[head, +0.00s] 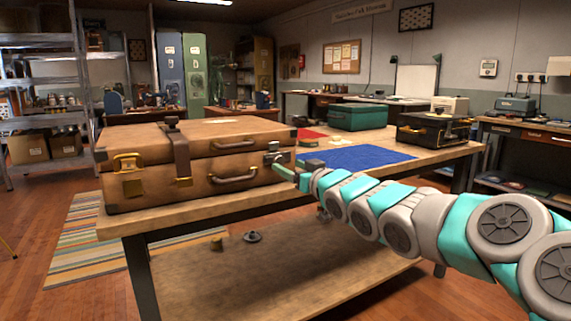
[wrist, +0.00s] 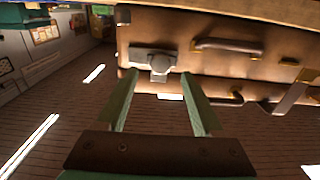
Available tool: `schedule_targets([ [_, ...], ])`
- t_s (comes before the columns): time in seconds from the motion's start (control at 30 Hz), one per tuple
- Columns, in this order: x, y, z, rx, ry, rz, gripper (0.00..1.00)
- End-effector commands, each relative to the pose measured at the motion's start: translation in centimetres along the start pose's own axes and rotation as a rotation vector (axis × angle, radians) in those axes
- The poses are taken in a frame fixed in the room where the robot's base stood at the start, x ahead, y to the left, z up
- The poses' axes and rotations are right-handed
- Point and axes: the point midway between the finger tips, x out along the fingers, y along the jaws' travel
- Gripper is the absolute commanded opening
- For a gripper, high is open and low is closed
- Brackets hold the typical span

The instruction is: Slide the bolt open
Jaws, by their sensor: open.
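A brown leather trunk (head: 200,165) lies on the wooden workbench, with two handles and a strap on its front. A grey metal bolt (head: 272,152) is fitted at the trunk's right front, at the seam between its upper and lower parts. The bolt (wrist: 158,65) also shows in the wrist view, where the trunk appears upside down. My gripper (wrist: 158,76) is open, its two green fingers pointing at the trunk with the bolt's round knob between their tips in the picture. I cannot tell whether they touch it. In the head view my gripper (head: 281,170) is just below the bolt.
The workbench (head: 220,208) also holds a blue cloth (head: 355,158), a green case (head: 358,117) and a dark box (head: 432,130), right of the trunk. A brass latch (head: 128,162) is at the trunk's left. The bench's lower shelf is mostly clear.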

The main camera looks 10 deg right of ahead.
Motion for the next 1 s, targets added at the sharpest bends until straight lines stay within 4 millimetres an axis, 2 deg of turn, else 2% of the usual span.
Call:
schedule_targets([
  [0.1,1.8,-0.2,0.0,-0.001,-0.003,-0.002,0.69],
  [0.3,4.0,0.0,0.0,0.0,-0.002,0.0,0.69],
  [0.47,4.7,-0.1,0.0,0.0,-0.001,-0.001,0.69],
  [0.73,4.8,-0.1,0.0,-0.001,-0.001,-0.001,0.69],
  [1.0,4.8,-0.1,0.0,-0.001,-0.001,-0.001,0.4],
])
